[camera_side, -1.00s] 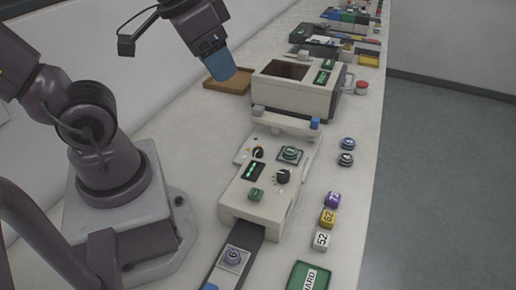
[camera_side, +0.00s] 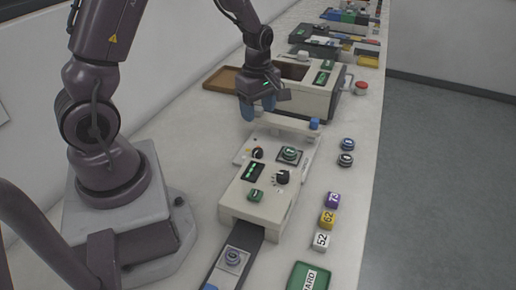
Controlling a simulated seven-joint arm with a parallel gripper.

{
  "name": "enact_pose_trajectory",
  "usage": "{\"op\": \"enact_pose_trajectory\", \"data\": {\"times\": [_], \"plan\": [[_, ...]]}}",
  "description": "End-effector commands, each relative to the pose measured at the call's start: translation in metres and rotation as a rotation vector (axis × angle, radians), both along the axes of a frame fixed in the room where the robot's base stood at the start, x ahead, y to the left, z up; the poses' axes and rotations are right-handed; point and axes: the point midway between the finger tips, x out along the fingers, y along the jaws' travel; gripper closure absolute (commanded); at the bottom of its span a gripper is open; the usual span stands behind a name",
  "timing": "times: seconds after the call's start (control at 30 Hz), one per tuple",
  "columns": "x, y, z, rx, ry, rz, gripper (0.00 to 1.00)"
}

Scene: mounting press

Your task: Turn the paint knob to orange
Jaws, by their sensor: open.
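The cream press panel (camera_side: 236,196) stands in the middle of the bench. It carries a black knob (camera_side: 257,153) at the upper left, with small coloured marks beside it, and another black knob (camera_side: 282,177) at the lower right. I cannot read which is the paint knob or where either points. My gripper (camera_side: 261,108) is above and behind the panel's far end, pointing down with blue fingertips. It is open, empty and apart from both knobs.
A brown tray (camera_side: 218,80) lies behind.

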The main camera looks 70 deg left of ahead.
Motion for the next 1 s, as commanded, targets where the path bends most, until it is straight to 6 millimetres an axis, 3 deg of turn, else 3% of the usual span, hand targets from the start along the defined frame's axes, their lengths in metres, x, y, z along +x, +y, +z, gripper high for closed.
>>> {"op": "enact_pose_trajectory", "data": {"times": [0.23, 0.7, 1.0], "plan": [[0.000, 0.000, -0.014, 0.000, 0.000, 0.070, 0.43], [-0.001, -0.001, -0.105, -0.001, 0.001, 0.065, 0.43], [0.000, -0.001, -0.129, 0.001, -0.003, 0.065, 0.43]]}}
